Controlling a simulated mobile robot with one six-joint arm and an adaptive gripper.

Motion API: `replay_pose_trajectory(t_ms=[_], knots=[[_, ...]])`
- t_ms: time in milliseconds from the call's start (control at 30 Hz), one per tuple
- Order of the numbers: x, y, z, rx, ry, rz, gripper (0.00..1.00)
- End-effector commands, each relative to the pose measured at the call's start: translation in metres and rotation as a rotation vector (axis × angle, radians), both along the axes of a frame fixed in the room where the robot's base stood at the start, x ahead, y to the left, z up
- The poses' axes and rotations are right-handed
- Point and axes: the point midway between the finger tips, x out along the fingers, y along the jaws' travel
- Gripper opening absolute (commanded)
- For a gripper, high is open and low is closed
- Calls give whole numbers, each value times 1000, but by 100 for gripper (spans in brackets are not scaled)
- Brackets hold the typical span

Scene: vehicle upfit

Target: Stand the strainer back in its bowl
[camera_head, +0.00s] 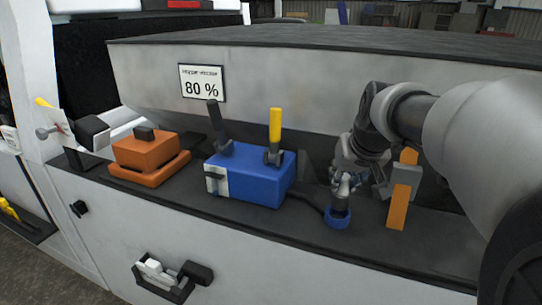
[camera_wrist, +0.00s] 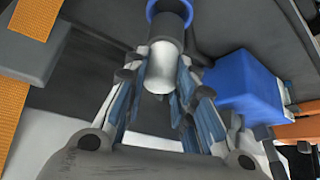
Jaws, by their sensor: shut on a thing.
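The strainer (camera_head: 339,204) is a grey cylinder held upright, or nearly so, below my gripper (camera_head: 342,181). In the wrist view its pale silver end (camera_wrist: 159,72) sits between the two fingers of my gripper (camera_wrist: 157,66), which are shut on it, with a darker section beyond. A blue ring, which I take for the bowl (camera_head: 337,219), is at the strainer's lower end on the dark ledge; it also shows at the top of the wrist view (camera_wrist: 153,10). I cannot tell whether the strainer is inside the ring or just above it. My fingers partly hide the strainer's top.
An orange upright post with a grey block (camera_head: 400,197) stands close right of my gripper. A blue box (camera_head: 262,184) with black and yellow levers stands to the left, with an orange unit (camera_head: 146,151) farther left. The ledge (camera_head: 290,222) is narrow before the pale tank wall.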

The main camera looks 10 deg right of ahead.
Motion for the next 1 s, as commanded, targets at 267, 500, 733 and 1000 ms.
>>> replay_pose_trajectory(t_ms=[267, 500, 733, 1000], knots=[[0, 0, -36, 1, 3, 0, 1], [0, 0, -46, -1, -1, -1, 1], [0, 0, -49, -1, -1, -1, 1], [0, 0, -48, 0, 0, 0, 40]])
